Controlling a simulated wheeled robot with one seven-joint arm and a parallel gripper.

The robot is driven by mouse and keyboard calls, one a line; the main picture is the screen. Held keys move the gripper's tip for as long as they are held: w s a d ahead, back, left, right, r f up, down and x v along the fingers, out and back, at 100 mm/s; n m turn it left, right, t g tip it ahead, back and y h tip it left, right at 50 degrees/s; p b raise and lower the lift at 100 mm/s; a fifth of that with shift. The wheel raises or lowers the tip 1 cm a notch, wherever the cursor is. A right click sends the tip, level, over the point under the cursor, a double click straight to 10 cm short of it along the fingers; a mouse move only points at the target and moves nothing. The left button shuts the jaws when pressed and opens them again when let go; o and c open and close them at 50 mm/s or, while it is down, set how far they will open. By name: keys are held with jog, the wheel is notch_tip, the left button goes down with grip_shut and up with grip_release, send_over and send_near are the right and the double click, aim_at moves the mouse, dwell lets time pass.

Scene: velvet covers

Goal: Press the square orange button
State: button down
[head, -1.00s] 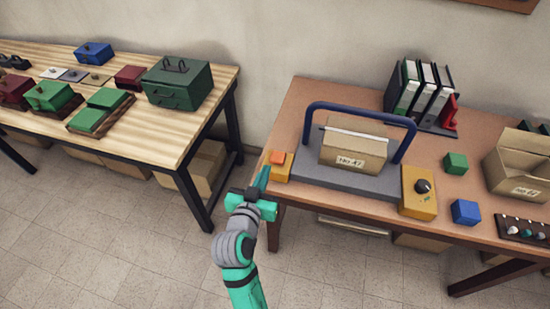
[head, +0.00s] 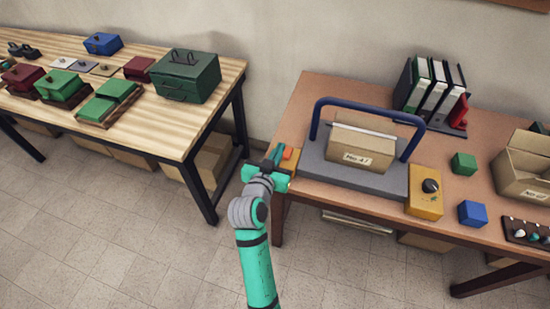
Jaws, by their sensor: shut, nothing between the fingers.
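The square orange button (head: 288,154) sits on a small yellow-orange box at the left end of the right table, beside the grey base plate. My gripper (head: 275,152) is shut and empty, with its fingertips just left of the button in the picture. The gripper body hides the lower part of the button's box. I cannot tell whether the fingertips touch the button or how high they are above it.
A blue arched bar (head: 368,106) spans the grey base plate (head: 395,180), with a cardboard box (head: 360,148) under it. A yellow dial box (head: 424,203), a blue cube (head: 472,213) and a green cube (head: 463,164) stand to the right. The left table (head: 180,125) stands across a gap.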

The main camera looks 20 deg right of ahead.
jog(key=x, duration=0.3)
notch_tip(320, 180, down, 3)
jog(key=shift+d+r, duration=0.1)
jog(key=shift+r, duration=0.1)
jog(key=shift+f, duration=0.75)
jog(key=shift+w, duration=0.1)
